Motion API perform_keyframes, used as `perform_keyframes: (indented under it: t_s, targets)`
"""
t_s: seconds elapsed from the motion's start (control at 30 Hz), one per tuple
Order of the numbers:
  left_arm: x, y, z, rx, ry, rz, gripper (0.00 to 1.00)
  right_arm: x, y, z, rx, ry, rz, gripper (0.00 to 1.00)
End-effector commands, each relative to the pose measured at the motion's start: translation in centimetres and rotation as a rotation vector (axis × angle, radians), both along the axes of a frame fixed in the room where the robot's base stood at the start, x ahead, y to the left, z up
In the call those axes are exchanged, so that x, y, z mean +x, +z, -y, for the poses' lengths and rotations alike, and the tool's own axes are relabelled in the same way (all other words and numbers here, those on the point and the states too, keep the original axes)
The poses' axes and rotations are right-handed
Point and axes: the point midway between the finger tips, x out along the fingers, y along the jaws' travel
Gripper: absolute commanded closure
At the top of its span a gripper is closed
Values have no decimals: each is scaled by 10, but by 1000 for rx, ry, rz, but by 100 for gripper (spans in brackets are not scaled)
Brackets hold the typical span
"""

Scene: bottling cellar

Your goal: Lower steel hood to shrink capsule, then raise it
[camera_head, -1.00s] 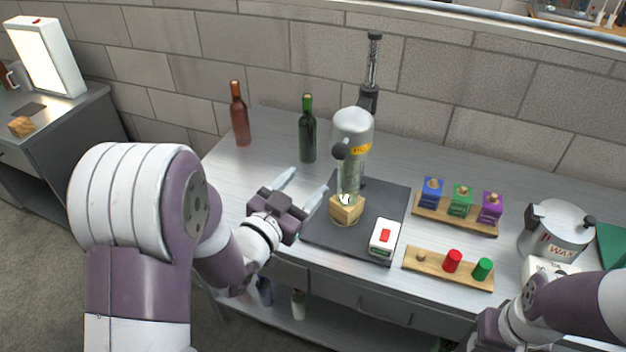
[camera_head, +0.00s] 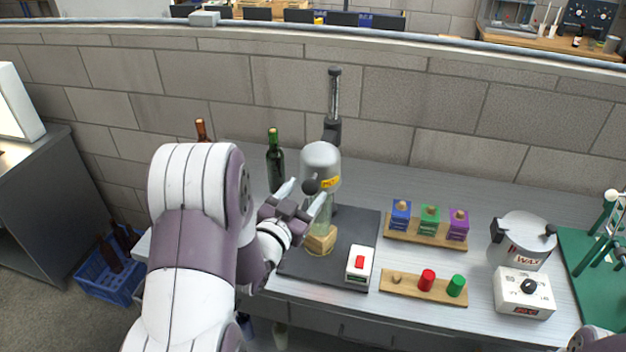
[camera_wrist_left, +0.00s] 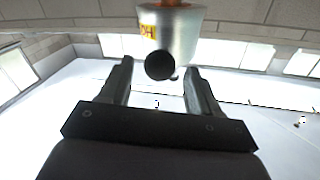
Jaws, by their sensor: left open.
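The steel hood (camera_head: 321,160) is a silvery dome with a yellow label and a round black knob (camera_head: 310,186), mounted on an upright post (camera_head: 333,110). Under it a clear bottle (camera_head: 320,213) stands on a wooden block (camera_head: 320,241) on a dark base plate (camera_head: 299,263). My left gripper (camera_head: 305,192) is open, its fingers near the knob. In the left wrist view the knob (camera_wrist_left: 160,66) shows between and beyond the fingertips, with the hood (camera_wrist_left: 182,32) behind it. I cannot tell whether the fingers touch it. My right gripper is out of view.
A green bottle (camera_head: 275,165) and a brown bottle (camera_head: 202,130) stand behind my left arm. A switch box (camera_head: 359,264), peg rack (camera_head: 408,287), coloured blocks (camera_head: 429,218), wax pot (camera_head: 521,240) and dial box (camera_head: 524,293) stand to the right.

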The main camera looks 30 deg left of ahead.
Motion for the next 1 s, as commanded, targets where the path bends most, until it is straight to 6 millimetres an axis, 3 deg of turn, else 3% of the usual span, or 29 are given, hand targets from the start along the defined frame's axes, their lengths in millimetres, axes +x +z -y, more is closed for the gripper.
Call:
perform_keyframes:
  t_s: [0.2, 0.53, 0.57, 0.73, 0.87, 1.0]
  targets:
    - [28, 1, -1, -1, -1, -1, 37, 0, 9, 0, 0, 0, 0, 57]
    - [34, -1, -1, -1, 1, 0, 37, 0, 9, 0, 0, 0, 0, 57]
    - [34, -1, -1, -1, 1, 0, 41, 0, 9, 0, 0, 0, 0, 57]
    - [34, 0, -1, 0, 0, 0, 96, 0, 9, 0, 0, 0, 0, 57]
    - [34, 2, -1, 0, 0, 0, 100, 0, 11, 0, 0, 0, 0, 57]
    - [34, 28, -1, 2, 0, 4, 100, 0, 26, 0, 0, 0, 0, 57]
